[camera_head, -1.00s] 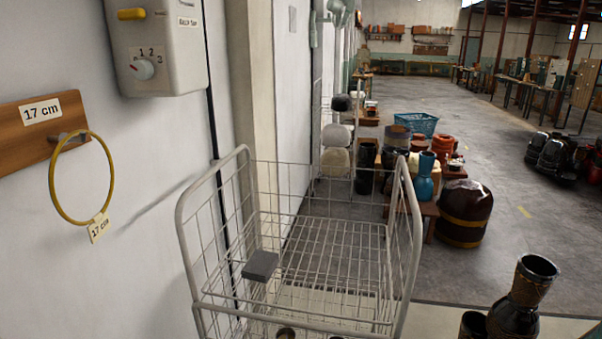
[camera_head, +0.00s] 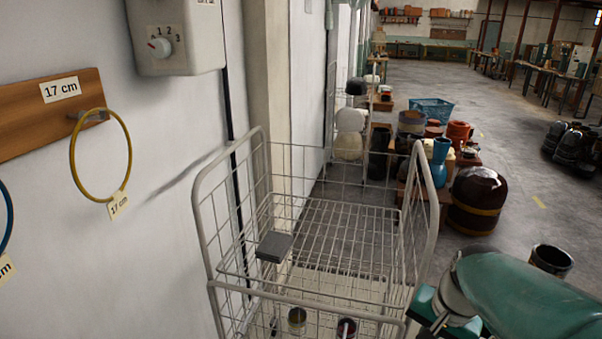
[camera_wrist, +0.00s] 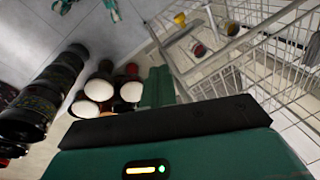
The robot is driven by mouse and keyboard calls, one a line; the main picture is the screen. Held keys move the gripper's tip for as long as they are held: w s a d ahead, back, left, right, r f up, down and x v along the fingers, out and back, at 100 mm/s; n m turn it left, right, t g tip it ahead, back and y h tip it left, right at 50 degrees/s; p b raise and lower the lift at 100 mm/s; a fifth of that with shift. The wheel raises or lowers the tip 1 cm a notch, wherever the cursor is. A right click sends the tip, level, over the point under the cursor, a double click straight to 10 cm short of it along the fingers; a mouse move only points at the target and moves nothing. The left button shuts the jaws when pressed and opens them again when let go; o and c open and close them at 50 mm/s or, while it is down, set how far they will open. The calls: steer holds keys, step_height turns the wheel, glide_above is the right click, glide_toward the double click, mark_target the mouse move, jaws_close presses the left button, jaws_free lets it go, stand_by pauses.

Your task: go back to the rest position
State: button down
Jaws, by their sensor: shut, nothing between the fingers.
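My gripper (camera_wrist: 158,88) shows in the wrist view as a green finger part beyond the dark edge of its green housing. It is shut with nothing in it. It hangs in the air between a tall dark drum on the left and the wire trolley on the right. In the head view my green arm (camera_head: 525,295) fills the lower right corner; the fingertips cannot be made out there. The tall dark drum (camera_wrist: 48,95) stands apart from the gripper. In the head view only a drum's rim (camera_head: 551,258) shows behind my arm.
The wire trolley (camera_head: 425,225) stands ahead, with a grey block (camera_head: 274,246) and small cans (camera_head: 297,318) in it. A yellow ring (camera_head: 128,150) hangs on the left wall below a control box (camera_head: 180,38). Drums with white heads (camera_wrist: 99,89) stand close by.

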steer(key=s+a+r+n+t+h, duration=0.1)
steer(key=s+a+r+n+t, duration=0.2)
steer(key=s+a+r+n, duration=0.3)
steer(key=shift+a+r+n+t, duration=0.3)
steer(key=shift+a+r+n, duration=0.4)
steer(key=shift+a+r, duration=0.3)
steer(key=shift+s, duration=0.1)
